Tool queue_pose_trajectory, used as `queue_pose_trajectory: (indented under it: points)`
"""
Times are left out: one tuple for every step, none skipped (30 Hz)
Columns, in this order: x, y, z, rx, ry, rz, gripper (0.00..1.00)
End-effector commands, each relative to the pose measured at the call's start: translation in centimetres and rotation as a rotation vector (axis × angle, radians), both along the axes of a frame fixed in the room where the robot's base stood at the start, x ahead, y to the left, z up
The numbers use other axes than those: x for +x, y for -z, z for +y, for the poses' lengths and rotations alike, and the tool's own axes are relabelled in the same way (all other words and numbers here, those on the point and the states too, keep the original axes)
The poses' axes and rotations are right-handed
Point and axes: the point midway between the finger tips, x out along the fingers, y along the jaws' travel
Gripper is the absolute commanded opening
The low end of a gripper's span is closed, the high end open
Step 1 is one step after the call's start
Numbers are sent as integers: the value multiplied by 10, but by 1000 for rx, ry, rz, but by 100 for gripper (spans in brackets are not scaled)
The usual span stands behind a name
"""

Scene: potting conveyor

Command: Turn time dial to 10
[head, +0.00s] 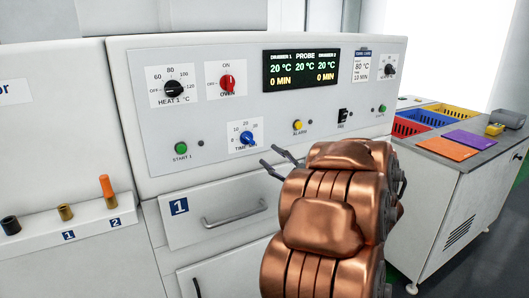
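The time dial (247,138) is a blue knob on a white plate with a scale showing 0, 10 and 20, low on the front panel. It is labelled TIME MIN. Its exact setting is too small to read surely. My gripper (273,161) is just right of and below the dial, its two dark fingers apart with nothing visible between them. It does not appear to touch the dial. The display (301,70) reads 20 °C three times and 0 MIN under both drawers. A card (362,65) beside it reads 80 °C and 10 MIN.
Around the dial are the black heat knob (174,89), red oven knob (227,83), green start button (181,148) and yellow alarm button (297,125). Drawer 1 (190,230) with its handle is below. Coloured bins (430,118) stand on a cabinet at right.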

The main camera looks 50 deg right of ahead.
Motion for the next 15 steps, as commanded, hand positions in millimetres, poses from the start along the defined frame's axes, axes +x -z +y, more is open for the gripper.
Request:
queue_pose_trajectory:
  points:
    - [-7,2,-1,1,3,2,40]
    - [-11,3,-1,1,5,2,40]
    - [-15,5,-1,2,6,3,40]
    - [-19,6,0,2,6,3,40]
    - [-22,7,0,1,5,2,40]
    - [-25,7,0,1,3,1,40]
    - [-28,7,0,1,3,0,40]
    - [-30,8,0,0,3,0,40]
    - [-32,9,1,0,4,1,40]
    - [-34,10,1,0,3,1,40]
    - [-35,10,1,0,2,2,40]
    - [-37,11,1,1,2,2,40]
    - [-38,11,1,0,1,1,40]
    - [-39,11,1,0,1,1,40]
    - [-39,11,2,0,1,1,40]
